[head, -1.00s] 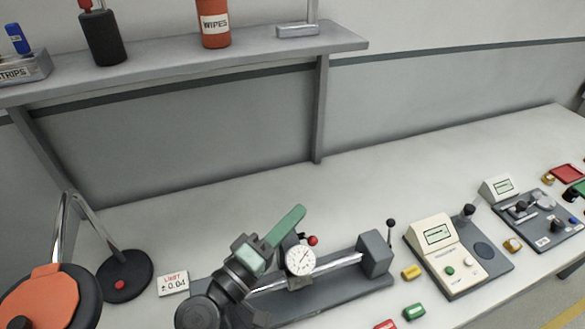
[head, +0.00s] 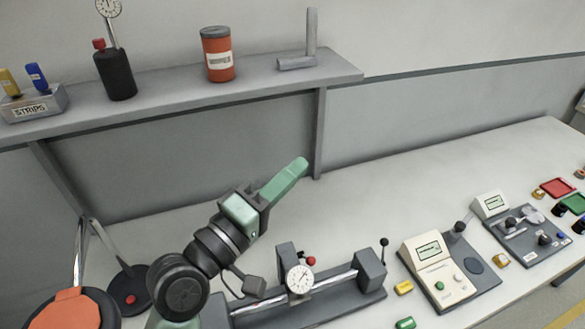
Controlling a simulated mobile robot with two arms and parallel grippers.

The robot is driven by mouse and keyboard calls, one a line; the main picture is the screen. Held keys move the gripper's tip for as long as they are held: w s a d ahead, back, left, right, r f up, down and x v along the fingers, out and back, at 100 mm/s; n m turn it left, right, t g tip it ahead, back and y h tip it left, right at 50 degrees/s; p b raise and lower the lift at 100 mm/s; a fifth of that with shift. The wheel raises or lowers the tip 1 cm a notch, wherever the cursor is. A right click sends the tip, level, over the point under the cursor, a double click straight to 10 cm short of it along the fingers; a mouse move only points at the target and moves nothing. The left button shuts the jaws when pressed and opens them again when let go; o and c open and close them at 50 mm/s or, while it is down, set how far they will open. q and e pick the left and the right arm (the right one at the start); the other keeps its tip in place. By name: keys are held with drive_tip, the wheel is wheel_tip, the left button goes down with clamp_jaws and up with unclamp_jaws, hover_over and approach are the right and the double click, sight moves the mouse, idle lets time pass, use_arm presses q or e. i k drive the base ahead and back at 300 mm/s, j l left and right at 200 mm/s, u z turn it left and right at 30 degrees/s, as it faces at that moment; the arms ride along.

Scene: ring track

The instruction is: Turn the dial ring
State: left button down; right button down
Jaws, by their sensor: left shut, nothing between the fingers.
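The dial gauge (head: 299,278) has a round white face and sits on a grey bench fixture (head: 325,304) with a metal rail, at the bottom centre of the head view. A small red knob (head: 311,261) shows just above and right of the dial. My left gripper (head: 299,167) has green fingers, is shut and empty, and is raised above and behind the dial, apart from it. The whole dial face is in view. My right gripper is not in view.
A shelf (head: 200,90) above the bench holds a wipes can (head: 218,55), a strips box (head: 34,104) and a black holder (head: 115,75). A beige display device (head: 437,270) stands right of the fixture. The bench behind the fixture is clear.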

sight(294, 273)
drive_tip(key=k, duration=1.5)
